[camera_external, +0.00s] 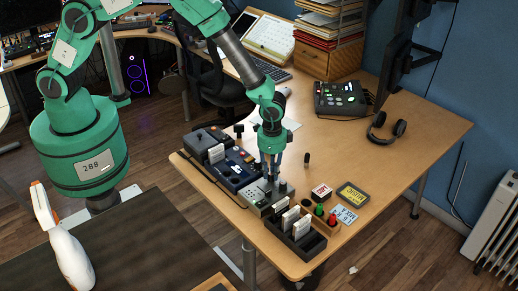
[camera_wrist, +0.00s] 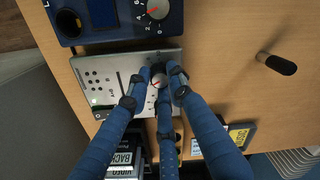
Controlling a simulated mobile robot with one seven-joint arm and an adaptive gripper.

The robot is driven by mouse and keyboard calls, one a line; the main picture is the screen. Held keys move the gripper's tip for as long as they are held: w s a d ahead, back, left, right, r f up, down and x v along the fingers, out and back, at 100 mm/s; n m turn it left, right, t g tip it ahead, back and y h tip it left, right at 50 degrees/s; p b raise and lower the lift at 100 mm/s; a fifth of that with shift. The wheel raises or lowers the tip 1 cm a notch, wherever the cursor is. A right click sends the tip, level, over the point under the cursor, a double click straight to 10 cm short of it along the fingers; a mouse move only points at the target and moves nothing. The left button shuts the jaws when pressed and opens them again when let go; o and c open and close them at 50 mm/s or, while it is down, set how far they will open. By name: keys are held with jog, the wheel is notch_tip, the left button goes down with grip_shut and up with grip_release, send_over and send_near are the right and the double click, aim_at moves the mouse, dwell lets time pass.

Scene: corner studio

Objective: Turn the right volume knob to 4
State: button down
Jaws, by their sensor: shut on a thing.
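The grey control box (camera_external: 257,201) stands near the table's front edge, and its silver panel also shows in the wrist view (camera_wrist: 110,88). A dark round knob (camera_wrist: 159,77) sits on that panel, with a small red mark and printed scale marks partly hidden by my fingers. My gripper (camera_wrist: 157,83) reaches down with its blue fingers around this knob and is shut on it. In the external view my gripper (camera_external: 270,176) is over the box, and its fingers hide the knob's setting. I cannot read the number at the pointer.
A blue device (camera_external: 237,172) with a numbered dial (camera_wrist: 157,9) sits right beside the box. A black tray with white cards (camera_external: 297,231) stands on the other side. A small upright black object (camera_external: 306,159) and headphones (camera_external: 386,124) stand farther right. The table between is clear.

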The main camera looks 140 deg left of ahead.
aim_at(271, 174)
jog(key=shift+m, duration=1)
jog(key=c, duration=1.5)
grip_release()
jog(key=shift+c, duration=0.2)
jog(key=shift+r, duration=0.1)
notch_tip(271, 174, up, 12)
jog(key=shift+w+d, duration=0.1)
